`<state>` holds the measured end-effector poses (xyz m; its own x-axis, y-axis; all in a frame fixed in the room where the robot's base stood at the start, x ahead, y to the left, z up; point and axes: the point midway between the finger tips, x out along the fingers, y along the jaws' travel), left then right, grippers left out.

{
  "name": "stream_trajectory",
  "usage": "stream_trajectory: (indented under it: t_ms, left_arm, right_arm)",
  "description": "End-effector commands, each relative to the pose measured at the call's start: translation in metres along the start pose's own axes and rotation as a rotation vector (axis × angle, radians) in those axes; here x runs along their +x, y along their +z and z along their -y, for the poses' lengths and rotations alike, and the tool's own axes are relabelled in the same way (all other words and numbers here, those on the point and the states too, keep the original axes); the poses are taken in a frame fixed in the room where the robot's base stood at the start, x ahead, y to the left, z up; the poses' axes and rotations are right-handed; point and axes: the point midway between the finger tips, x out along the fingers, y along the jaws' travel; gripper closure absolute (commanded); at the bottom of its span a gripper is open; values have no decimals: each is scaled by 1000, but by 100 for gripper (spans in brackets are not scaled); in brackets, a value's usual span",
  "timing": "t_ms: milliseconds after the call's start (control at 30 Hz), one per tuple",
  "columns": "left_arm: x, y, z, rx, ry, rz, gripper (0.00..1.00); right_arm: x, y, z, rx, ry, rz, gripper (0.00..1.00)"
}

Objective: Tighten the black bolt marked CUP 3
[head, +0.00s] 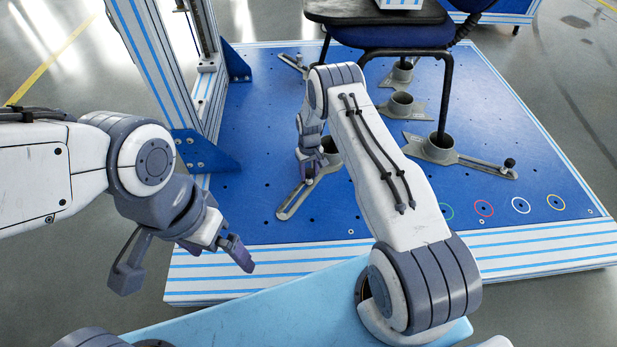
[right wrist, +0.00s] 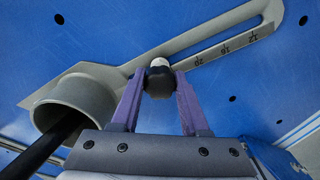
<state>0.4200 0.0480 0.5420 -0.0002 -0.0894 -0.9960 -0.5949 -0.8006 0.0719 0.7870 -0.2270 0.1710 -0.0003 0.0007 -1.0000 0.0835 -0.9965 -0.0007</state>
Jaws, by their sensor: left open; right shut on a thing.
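A black bolt (right wrist: 159,82) with a rounded head stands at the slotted arm of a grey cup bracket (right wrist: 195,50). My right gripper (right wrist: 161,84) is shut on this bolt, one purple finger on each side. In the head view my right gripper (head: 311,170) reaches down at the front left bracket (head: 294,206), whose cup is mostly hidden behind my arm. No CUP 3 marking is readable. Another black bolt (head: 509,162) stands on the right bracket (head: 440,150). My left gripper (head: 240,254) is open and empty in front of the platform, away from the bolts.
A chair (head: 395,36) stands on the blue platform (head: 255,120), with legs in cups. Two more grey cups (head: 402,104) lie further back. A striped post with blue brackets (head: 205,152) rises at the left. Coloured rings (head: 484,208) mark the front right, which is clear.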

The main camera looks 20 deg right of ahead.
Motion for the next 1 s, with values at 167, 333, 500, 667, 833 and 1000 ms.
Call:
stream_trajectory:
  t_ms: [167, 333, 500, 667, 833, 1000]
  left_arm:
    - [0, 0, 0, 0, 0, 0, 0]
    - [0, 0, 0, 0, 0, 0, 0]
    - [0, 0, 0, 0, 0, 0, 0]
    - [0, 0, 0, 0, 0, 0, 0]
    - [0, 0, 0, 0, 0, 0, 0]
    - [0, 0, 0, 0, 0, 0, 0]
  right_arm:
    - [0, 0, 0, 19, 0, 0, 100]
    - [0, 0, 0, 41, 0, 0, 100]
    - [0, 0, 0, 241, 0, 0, 100]
    - [0, 0, 0, 361, 0, 0, 100]
    - [0, 0, 0, 368, 0, 0, 100]
    - [0, 0, 0, 366, 0, 0, 28]
